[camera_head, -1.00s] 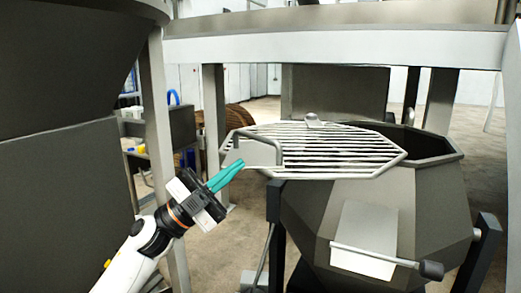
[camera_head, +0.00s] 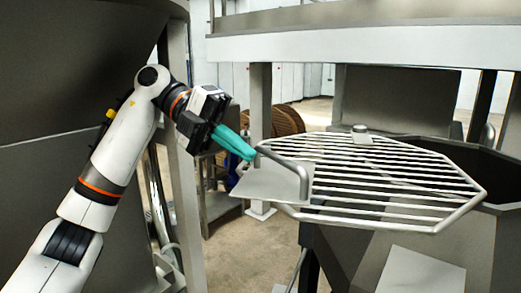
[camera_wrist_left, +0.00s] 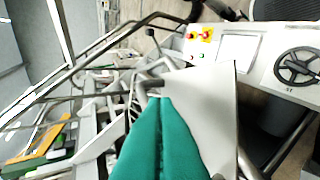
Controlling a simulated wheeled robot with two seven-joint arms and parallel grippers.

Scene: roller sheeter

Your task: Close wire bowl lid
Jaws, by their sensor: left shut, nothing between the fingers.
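The wire lid (camera_head: 395,190) is a grey octagonal grille of parallel bars with a solid plate (camera_head: 270,184) and a bent bar handle (camera_head: 305,180) on its left side. It lies roughly level and sticks out left of the dark metal bowl (camera_head: 485,250). Part of the bowl's dark opening shows behind its right side. My left gripper (camera_head: 252,156) has teal fingers, shut and empty, with the tips close to the handle's far end; contact is unclear. In the left wrist view, the shut fingers (camera_wrist_left: 158,103) point at the plate (camera_wrist_left: 210,110). My right gripper is out of view.
A thick metal frame beam (camera_head: 370,45) crosses above the lid, with an upright post (camera_head: 260,105) behind the gripper. A large dark machine body (camera_head: 60,80) stands at left, close to my left arm. A knob (camera_head: 360,130) sits at the lid's far edge.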

